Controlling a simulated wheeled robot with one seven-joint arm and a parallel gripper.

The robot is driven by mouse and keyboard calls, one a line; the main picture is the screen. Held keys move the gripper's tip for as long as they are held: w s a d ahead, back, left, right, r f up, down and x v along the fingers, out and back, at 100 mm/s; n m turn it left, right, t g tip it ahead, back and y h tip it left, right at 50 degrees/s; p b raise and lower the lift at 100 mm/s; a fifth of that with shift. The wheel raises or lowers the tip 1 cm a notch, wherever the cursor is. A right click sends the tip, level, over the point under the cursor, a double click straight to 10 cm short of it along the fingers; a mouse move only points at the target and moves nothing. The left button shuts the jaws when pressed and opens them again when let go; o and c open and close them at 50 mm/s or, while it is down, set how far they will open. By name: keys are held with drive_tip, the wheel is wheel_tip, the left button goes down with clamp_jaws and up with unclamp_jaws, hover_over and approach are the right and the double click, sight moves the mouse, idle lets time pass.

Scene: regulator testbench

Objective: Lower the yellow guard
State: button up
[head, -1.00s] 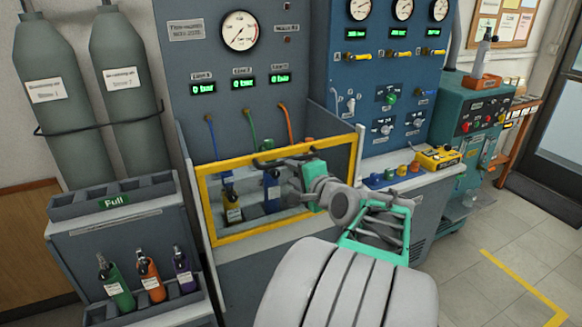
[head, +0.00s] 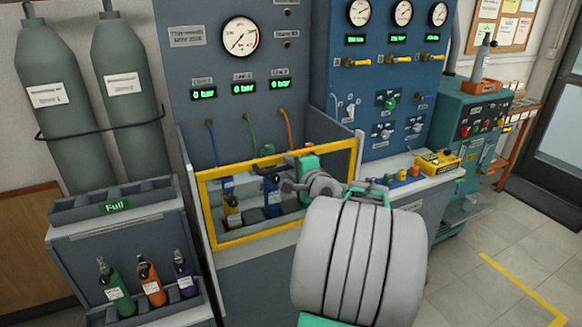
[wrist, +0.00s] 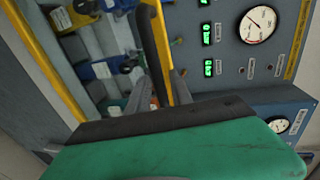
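The yellow guard (head: 228,240) is a rectangular yellow frame with a see-through middle, standing upright across the front of the bench bay. Its top bar slants up to the right in the head view. In the wrist view a yellow bar of it (wrist: 158,18) runs along a dark curved handle (wrist: 150,42). My gripper (head: 268,163) is at the top bar, right of its middle. In the wrist view my gripper's grey fingers (wrist: 160,90) stand apart on either side of the handle's near end. The green gripper body hides much of that area; contact with the handle cannot be told.
A grey rack (head: 80,238) with small bottles is at left. A yellow box (head: 438,162) sits on the counter at right. Open floor lies at right.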

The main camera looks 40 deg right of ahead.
clamp_jaws()
idle(1.1)
